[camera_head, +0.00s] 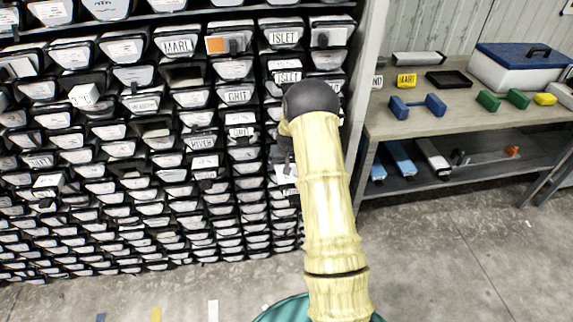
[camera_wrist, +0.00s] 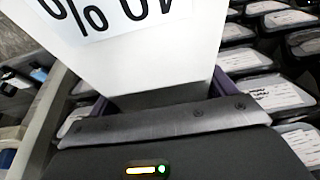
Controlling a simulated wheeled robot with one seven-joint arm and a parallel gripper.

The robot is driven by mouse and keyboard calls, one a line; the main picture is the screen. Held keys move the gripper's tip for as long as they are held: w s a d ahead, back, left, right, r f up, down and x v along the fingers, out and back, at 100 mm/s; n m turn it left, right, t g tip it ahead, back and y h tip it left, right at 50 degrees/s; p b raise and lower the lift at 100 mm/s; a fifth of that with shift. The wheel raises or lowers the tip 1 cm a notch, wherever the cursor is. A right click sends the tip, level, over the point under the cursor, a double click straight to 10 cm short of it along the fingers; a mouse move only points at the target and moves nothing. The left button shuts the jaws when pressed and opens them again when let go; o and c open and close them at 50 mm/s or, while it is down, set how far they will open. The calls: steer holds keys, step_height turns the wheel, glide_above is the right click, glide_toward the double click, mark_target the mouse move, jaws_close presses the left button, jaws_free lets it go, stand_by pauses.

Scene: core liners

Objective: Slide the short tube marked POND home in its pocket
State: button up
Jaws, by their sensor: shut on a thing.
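My gripper (camera_wrist: 160,95) is shut on a white flat-sided piece (camera_wrist: 150,62), with purple finger parts at its sides in the wrist view. Large black print on the piece is cut off by the top edge and looks like "% 0"; I cannot read POND on it. In the head view my pale yellow arm reaches to the right columns of the rack (camera_head: 217,124), and my gripper is mostly hidden behind it. A white label ending in "ND" (camera_head: 377,82) shows on the bench, its left part hidden by the rack's edge. POND's pocket cannot be told.
The rack holds many labelled tubes, such as MARL (camera_head: 178,46) and ISLET (camera_head: 285,37). A white piece (camera_head: 83,96) sticks out at the left.

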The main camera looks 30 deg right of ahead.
mark_target(292, 179)
steer(key=shift+w+d+r, duration=0.1)
steer(key=shift+w+d, duration=0.1)
steer(key=shift+w, duration=0.55)
steer(key=shift+w+d+r, duration=0.1)
steer(key=shift+w+d, duration=0.1)
steer(key=shift+w, duration=0.5)
steer(key=o, duration=1.8)
steer(key=shift+f, duration=0.1)
steer(key=shift+r, duration=0.25)
steer(key=v, duration=0.2)
steer(key=b+v, duration=0.1)
steer(key=v, duration=0.1)
steer(key=shift+s+a+r, duration=0.15)
steer(key=shift+s+r, duration=0.1)
steer(key=shift+s, duration=0.1)
steer(key=s+a, duration=0.1)
steer(key=s, duration=0.2)
steer(key=s+a+b, duration=0.1)
steer(key=s, duration=0.3)
steer(key=s+a+b, duration=0.1)
steer(key=s, duration=0.3)
steer(key=shift+s+a+f, duration=0.15)
steer(key=shift+s, duration=0.1)
